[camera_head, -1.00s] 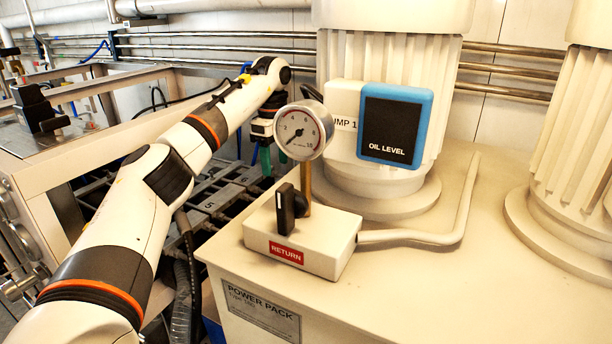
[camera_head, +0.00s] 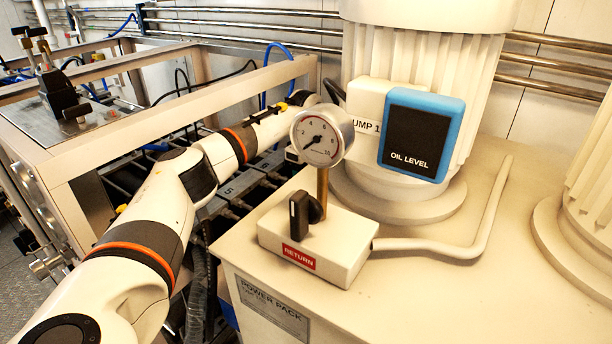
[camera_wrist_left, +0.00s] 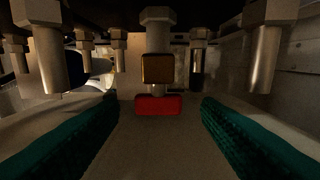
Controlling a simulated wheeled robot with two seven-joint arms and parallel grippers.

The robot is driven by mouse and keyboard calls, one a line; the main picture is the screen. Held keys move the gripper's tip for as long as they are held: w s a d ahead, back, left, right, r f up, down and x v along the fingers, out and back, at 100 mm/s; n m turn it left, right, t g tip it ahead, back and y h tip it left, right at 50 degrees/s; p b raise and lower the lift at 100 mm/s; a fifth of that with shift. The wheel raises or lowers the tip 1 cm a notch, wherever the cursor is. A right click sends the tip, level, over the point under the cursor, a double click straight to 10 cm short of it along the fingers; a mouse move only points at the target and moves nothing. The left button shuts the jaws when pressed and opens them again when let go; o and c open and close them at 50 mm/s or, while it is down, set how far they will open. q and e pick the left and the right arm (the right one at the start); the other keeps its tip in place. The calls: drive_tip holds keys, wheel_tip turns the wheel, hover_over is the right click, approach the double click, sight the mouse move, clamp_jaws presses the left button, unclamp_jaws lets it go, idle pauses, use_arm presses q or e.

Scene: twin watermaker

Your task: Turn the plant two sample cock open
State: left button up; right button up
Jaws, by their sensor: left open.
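In the left wrist view, a small valve hangs in the middle, with a brass-coloured square body (camera_wrist_left: 157,69) and a red handle (camera_wrist_left: 158,105) lying crosswise beneath it. I take it for the sample cock; no label shows which plant it belongs to. My left gripper (camera_wrist_left: 157,112) is open, its green-padded fingers on either side of the red handle and apart from it. In the head view my left arm reaches in from the left, and its gripper end is hidden behind the gauge and power pack. My right gripper is not in view.
Several metal fittings, such as one at right (camera_wrist_left: 265,60), hang beside the valve. In the head view the power pack (camera_head: 430,285) carries a pressure gauge (camera_head: 319,138), a black-handled RETURN block (camera_head: 318,243) and a bent pipe (camera_head: 480,232). A metal frame (camera_head: 200,100) stands at left.

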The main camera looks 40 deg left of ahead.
use_arm(q)
drive_tip(key=shift+s+f, duration=0.15)
drive_tip(key=shift+f, duration=0.4)
drive_tip(key=c, duration=1)
drive_tip(key=t+b, duration=0.2)
drive_tip(key=b, duration=0.1)
drive_tip(key=t+b, duration=0.1)
drive_tip(key=b, duration=0.1)
drive_tip(key=shift+s+f, duration=0.35)
drive_tip(key=shift+f, duration=0.05)
drive_tip(key=shift+r+t+b, duration=0.25)
drive_tip(key=shift+t+b, duration=0.35)
drive_tip(key=shift+b, duration=0.05)
drive_tip(key=shift+d+r, duration=0.1)
drive_tip(key=shift+r, duration=0.05)
drive_tip(key=o, duration=1)
drive_tip(key=shift+s, duration=0.1)
